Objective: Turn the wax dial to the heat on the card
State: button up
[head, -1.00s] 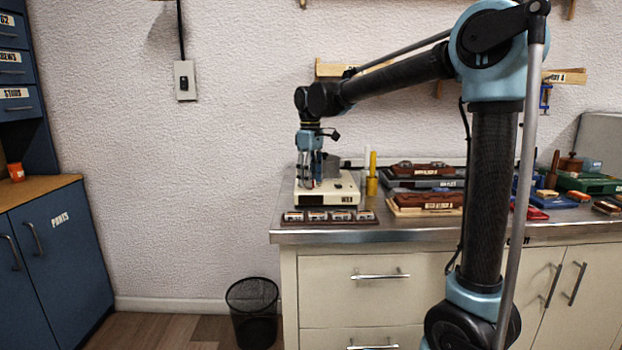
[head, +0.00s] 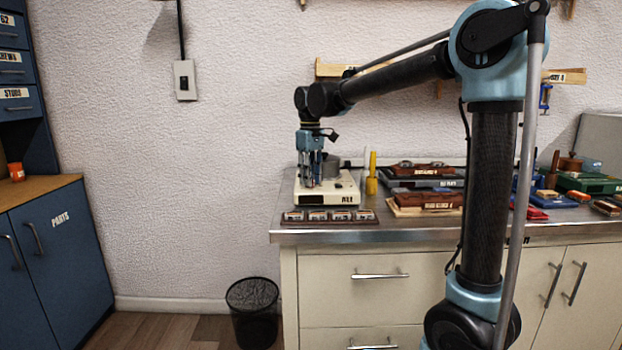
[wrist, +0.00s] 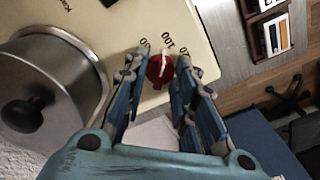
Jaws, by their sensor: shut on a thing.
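The wax dial (wrist: 157,70) is a small red knob with a white pointer mark, on the cream top of the wax warmer (wrist: 135,22). In the wrist view my gripper (wrist: 160,66) has its two fingers either side of the dial, shut on it. Printed numbers show around the dial; one looks like 100, the others are partly covered by the fingers. In the head view my gripper (head: 309,184) points down at the warmer (head: 347,188) on the bench's left end, and the dial is hidden. I cannot make out the heat card.
A lidded metal pot (wrist: 65,75) stands on the warmer close beside my fingers. A dark tray with several labelled blocks (head: 328,216) lies in front of the warmer. A yellow stick holder (head: 372,178) and wooden parts (head: 426,200) stand to the right.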

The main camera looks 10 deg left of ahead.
jog(key=shift+w+m, duration=0.1)
jog(key=shift+m, duration=0.2)
jog(key=o, duration=1.1)
notch_tip(320, 180, up, 12)
